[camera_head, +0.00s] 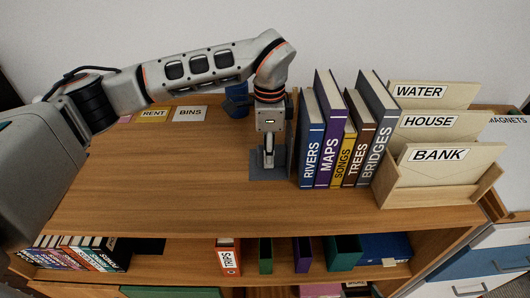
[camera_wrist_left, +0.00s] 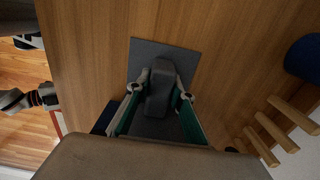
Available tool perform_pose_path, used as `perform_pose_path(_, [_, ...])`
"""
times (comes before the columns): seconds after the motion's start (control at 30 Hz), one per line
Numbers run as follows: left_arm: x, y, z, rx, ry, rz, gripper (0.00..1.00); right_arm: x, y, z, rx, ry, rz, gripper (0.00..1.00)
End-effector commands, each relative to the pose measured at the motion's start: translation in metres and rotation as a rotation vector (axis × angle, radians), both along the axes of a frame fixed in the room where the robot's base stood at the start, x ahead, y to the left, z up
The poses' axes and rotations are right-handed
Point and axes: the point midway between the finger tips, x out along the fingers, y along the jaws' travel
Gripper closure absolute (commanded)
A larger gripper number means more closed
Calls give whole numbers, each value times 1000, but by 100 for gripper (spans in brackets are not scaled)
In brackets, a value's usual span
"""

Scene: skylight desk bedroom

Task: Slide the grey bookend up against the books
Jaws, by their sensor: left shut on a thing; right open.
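The grey bookend (camera_head: 258,174) stands on the wooden desktop in the head view, its flat dark base plate lying on the wood. My left gripper (camera_head: 268,160) comes down from above and is shut on its upright part. In the left wrist view, the fingers of my left gripper (camera_wrist_left: 163,92) sit either side of the upright, and the plate (camera_wrist_left: 150,52) lies flat beneath. The row of books (camera_head: 337,150), RIVERS to BRIDGES, stands to the right of the bookend, some leaning. The plate ends close to the row's left end; contact is unclear. My right gripper is not seen.
A wooden letter sorter (camera_head: 430,190) labelled WATER, HOUSE and BANK stands right of the books. A blue object (camera_head: 236,100) and label cards (camera_head: 189,113) are behind and left of the gripper. The front left desktop (camera_head: 170,190) is clear. Shelves with books lie below.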

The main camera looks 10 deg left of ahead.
Motion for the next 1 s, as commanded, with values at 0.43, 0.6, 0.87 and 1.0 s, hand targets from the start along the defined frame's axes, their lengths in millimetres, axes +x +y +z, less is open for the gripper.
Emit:
perform_pose_path(0.43, [3, -15, 1, -1, -1, -2, 100, 0, 0, -2, 0, 1, 0, 46])
perform_pose_path(0.6, [4, -20, 1, -1, -1, -2, 100, -1, 0, -3, -1, 2, 0, 46])
perform_pose_path(0.87, [6, -28, 1, -1, -1, -2, 100, -1, 0, -4, 0, 3, 0, 46])
perform_pose_path(1.0, [7, -33, 0, -1, -1, -2, 100, -1, 0, -5, 0, 3, 0, 46])
